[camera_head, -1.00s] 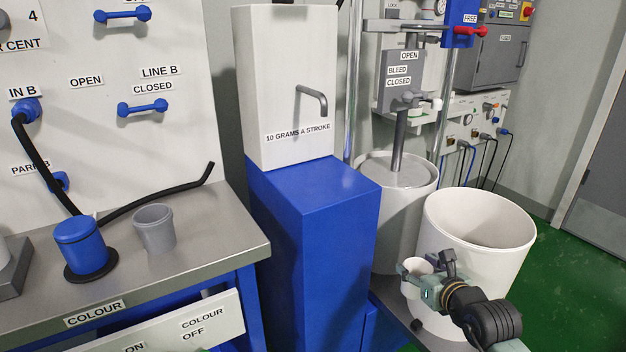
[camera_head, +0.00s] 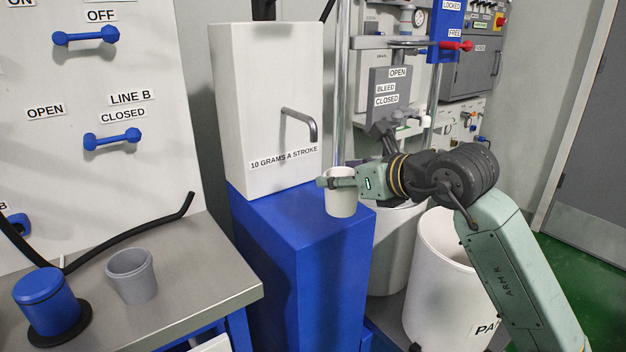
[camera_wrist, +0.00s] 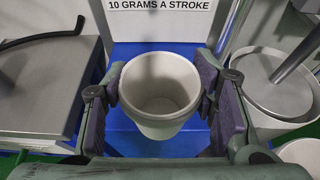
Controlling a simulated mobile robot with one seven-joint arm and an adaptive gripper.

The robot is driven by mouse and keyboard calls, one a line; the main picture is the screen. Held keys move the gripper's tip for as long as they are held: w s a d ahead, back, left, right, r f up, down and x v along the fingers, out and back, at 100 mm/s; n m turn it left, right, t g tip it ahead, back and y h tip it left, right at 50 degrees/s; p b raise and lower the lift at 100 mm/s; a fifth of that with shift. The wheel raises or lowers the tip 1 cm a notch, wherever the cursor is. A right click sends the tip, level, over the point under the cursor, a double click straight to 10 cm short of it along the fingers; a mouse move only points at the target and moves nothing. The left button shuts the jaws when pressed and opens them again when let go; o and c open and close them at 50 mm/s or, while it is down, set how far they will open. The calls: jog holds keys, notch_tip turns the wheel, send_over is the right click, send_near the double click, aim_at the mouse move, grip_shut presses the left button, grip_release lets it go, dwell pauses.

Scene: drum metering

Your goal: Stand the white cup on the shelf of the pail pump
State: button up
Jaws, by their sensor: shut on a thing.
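The white cup (camera_head: 341,204) is upright in my gripper (camera_head: 338,182), which is shut on it with one pad on each side near the rim. In the wrist view the empty cup (camera_wrist: 158,108) sits between the pads of my gripper (camera_wrist: 160,86). The pump is a white box (camera_head: 265,95) with a bent grey spout (camera_head: 300,120) and the label "10 GRAMS A STROKE". Its blue base has a flat top (camera_head: 262,205) in front of the box, which looks like the shelf. The cup is in front of it, over the top's right part; I cannot tell whether they touch.
A grey cup (camera_head: 133,277) and a blue lidded pot (camera_head: 48,300) stand on the steel bench (camera_head: 210,260) at left. A large white drum (camera_head: 440,285) and a pail (camera_wrist: 280,92) stand to the right. A vertical metal post (camera_head: 341,90) rises close behind the gripper.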

jog(key=shift+f+p+x, duration=0.1)
jog(key=shift+p+x, duration=0.55)
jog(key=shift+x, duration=1.75)
jog(key=shift+f+p+x, duration=0.15)
jog(key=shift+p+x, duration=0.5)
jog(key=shift+x, duration=1.75)
jog(key=shift+s+f, duration=0.15)
jog(key=o, duration=1.1)
jog(key=shift+o, duration=0.2)
